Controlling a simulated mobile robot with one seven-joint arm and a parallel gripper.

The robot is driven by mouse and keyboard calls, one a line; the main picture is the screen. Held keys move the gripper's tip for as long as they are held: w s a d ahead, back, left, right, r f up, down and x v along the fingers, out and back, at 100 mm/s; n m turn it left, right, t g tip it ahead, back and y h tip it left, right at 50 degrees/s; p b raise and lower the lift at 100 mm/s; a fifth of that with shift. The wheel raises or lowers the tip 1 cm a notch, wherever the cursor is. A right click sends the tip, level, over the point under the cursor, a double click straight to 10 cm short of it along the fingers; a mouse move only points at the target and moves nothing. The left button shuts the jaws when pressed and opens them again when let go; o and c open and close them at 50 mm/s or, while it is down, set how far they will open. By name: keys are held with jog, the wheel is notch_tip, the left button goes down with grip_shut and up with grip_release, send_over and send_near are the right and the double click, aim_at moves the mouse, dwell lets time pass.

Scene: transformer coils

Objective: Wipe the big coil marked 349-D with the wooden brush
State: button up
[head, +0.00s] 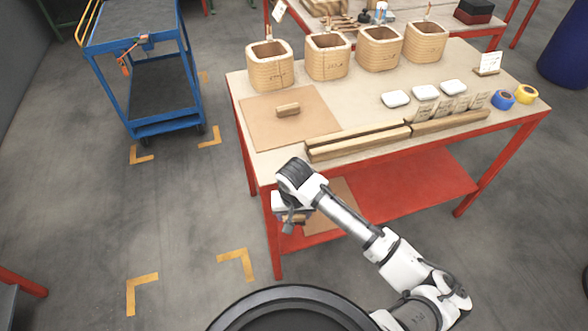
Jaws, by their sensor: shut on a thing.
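Several big tan coils stand in a row at the back of the table: a left one (269,66), a second (327,57), a third (378,49) and a right one (426,42). Their marks are too small to read, so I cannot tell which is 349-D. My gripper (290,226) is low in front of the table's near left corner, well away from the coils. It is shut on a small brown piece (295,218), which looks like the wooden brush. The gripper and arm partly hide it.
A wooden block (288,109) lies on a brown mat (258,128). Wooden bars (360,139), white lidded tins (396,98), cards and tape rolls (503,97) occupy the table's front and right. A blue cart (165,128) stands left; the floor between is clear.

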notch_tip(320, 180, down, 25)
jog(key=w+n, duration=0.3)
jog(key=n, duration=0.2)
